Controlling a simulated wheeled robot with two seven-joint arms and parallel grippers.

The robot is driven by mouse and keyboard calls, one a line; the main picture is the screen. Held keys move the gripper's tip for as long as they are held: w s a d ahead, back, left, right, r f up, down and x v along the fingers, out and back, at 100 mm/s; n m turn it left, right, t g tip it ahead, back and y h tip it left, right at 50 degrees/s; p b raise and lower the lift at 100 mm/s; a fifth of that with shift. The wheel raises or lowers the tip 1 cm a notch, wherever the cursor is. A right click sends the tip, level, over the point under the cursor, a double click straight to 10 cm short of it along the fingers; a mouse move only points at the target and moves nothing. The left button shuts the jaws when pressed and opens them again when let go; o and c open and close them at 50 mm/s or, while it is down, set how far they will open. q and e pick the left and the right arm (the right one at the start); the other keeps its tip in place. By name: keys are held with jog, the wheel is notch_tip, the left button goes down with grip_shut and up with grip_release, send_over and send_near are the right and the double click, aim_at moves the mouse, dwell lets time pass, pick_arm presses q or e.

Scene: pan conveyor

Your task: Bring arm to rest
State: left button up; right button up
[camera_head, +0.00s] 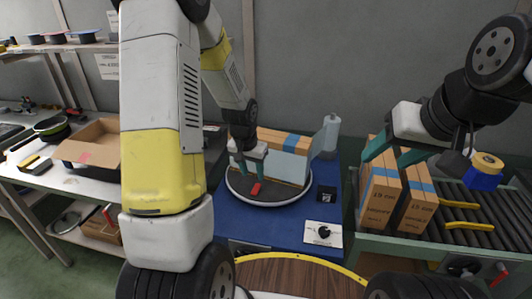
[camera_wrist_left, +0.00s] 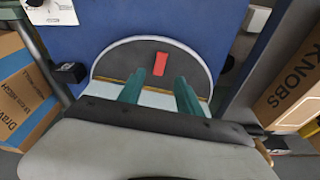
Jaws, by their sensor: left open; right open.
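My left gripper (camera_head: 252,170) is open and empty above the grey round turntable (camera_head: 270,195), which has a red marker (camera_head: 255,189). In the left wrist view, its two teal fingers (camera_wrist_left: 158,92) stand apart over the turntable (camera_wrist_left: 120,65), short of the red marker (camera_wrist_left: 160,64). My right gripper (camera_head: 393,152) is open at the right, with its teal fingers near the tops of two cardboard boxes. Whether they touch the boxes cannot be told. The left arm hides much of the picture's left middle.
An open carton (camera_head: 92,144) sits on the left bench.

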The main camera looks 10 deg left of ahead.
pick_arm(q)
jog(key=s+d+r+n+t, duration=0.1)
jog(key=s+r, duration=0.3)
jog(key=r, duration=0.5)
jog(key=s+r+t, duration=0.1)
jog(key=s+r, duration=0.4)
jog(key=r, duration=0.4)
jog(key=s+d+r+t+h, duration=0.1)
jog(key=s+r, duration=0.6)
jog(key=s, duration=0.6)
jog(key=shift+d+r+n+t+h, duration=0.2)
jog(key=shift+d+n+t+h, duration=0.1)
jog(key=shift+d+n, duration=0.1)
pick_arm(e)
jog(key=shift+c, duration=0.2)
